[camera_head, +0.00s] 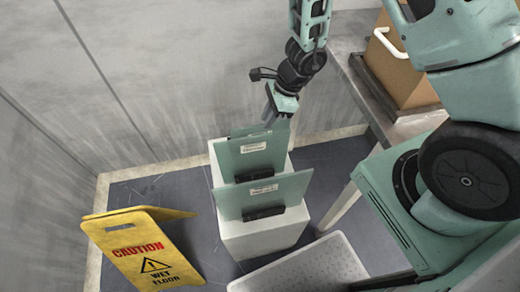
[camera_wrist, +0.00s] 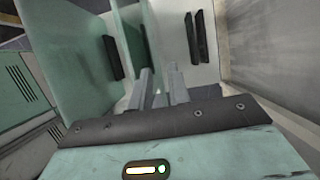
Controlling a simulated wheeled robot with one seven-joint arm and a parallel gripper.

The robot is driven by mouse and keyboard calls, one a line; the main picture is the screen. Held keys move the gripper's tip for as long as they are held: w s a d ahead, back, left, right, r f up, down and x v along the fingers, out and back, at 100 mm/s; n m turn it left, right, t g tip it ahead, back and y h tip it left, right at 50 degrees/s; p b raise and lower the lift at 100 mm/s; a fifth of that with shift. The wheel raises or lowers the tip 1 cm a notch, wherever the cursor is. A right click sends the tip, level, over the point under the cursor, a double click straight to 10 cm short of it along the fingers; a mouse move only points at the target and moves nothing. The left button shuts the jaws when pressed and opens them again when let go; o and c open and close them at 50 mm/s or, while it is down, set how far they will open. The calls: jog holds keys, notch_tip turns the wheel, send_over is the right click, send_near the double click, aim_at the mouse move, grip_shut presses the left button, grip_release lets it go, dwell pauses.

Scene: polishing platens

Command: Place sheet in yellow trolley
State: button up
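Two pale green translucent sheets stand upright on a white pedestal (camera_head: 262,238). The front sheet (camera_head: 285,188) and the back sheet (camera_head: 232,160) each have a white label and a dark holder at the foot. My gripper (camera_head: 276,118) is above the pedestal, pointing down near the back sheet's upper right edge. In the wrist view my gripper (camera_wrist: 161,72) has its two grey fingers apart, with a gap between them. The front sheet (camera_wrist: 70,55) is to their left; another sheet (camera_wrist: 152,40) rises close to the fingers. Whether its edge lies between them is unclear. No yellow trolley is in view.
A yellow wet-floor sign (camera_head: 150,250) stands left of the pedestal. A pale perforated tray-like surface (camera_head: 305,268) lies at the front. A grey table (camera_head: 358,72) with a brown box (camera_head: 405,75) is at right. Grey walls (camera_head: 130,85) close the back and left.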

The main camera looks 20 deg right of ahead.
aim_at(260, 132)
jog(key=shift+x, duration=3.1)
jog(key=shift+f+b, duration=0.25)
jog(key=shift+b, duration=0.15)
grip_shut()
